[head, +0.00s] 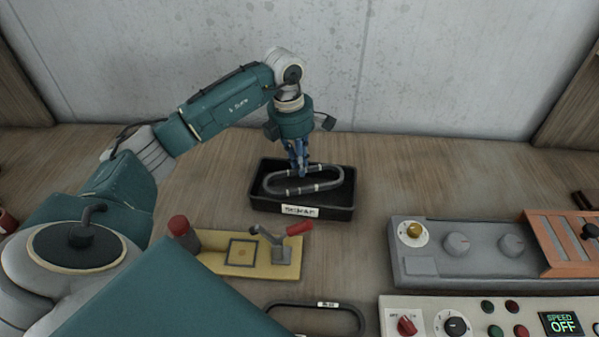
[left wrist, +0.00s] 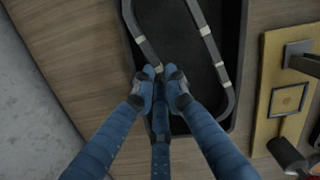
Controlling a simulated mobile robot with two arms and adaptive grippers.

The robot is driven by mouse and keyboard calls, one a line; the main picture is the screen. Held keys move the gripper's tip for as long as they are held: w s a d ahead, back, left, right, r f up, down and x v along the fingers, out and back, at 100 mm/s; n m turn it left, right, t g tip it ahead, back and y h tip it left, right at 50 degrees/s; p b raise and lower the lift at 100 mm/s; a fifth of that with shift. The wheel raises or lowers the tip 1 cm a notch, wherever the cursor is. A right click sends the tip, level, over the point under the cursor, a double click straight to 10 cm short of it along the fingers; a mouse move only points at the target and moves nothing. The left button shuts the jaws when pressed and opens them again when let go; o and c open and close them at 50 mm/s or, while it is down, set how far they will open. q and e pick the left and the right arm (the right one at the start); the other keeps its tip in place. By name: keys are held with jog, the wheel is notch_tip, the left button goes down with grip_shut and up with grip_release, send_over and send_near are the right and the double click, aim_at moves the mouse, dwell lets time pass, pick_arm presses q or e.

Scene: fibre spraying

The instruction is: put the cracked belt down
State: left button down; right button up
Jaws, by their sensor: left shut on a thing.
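The cracked belt (head: 328,186) is a dark grey oval loop with lighter bands. It is at the black tray (head: 301,208), which has a white label on its front. My left gripper (head: 299,170) reaches down over the tray's back part and is shut on the belt's far side. In the left wrist view the belt (left wrist: 210,45) runs over the tray (left wrist: 243,60), and the blue fingers of my left gripper (left wrist: 163,82) close at its edge. I cannot tell whether the belt touches the tray floor. My right gripper is not in view.
A yellow fixture (head: 220,262) with a red-handled clamp stands in front of the tray. Grey control panels (head: 430,268) fill the right side. Bare wood lies right of the tray.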

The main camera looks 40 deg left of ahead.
aim_at(300, 184)
pick_arm(q)
notch_tip(300, 184, down, 5)
jog(key=shift+r+p, duration=0.15)
jog(key=shift+p, duration=0.35)
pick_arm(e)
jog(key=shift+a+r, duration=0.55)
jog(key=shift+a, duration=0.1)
pick_arm(q)
jog(key=shift+f, duration=0.2)
jog(key=c, duration=2)
grip_release()
jog(key=shift+c, duration=0.2)
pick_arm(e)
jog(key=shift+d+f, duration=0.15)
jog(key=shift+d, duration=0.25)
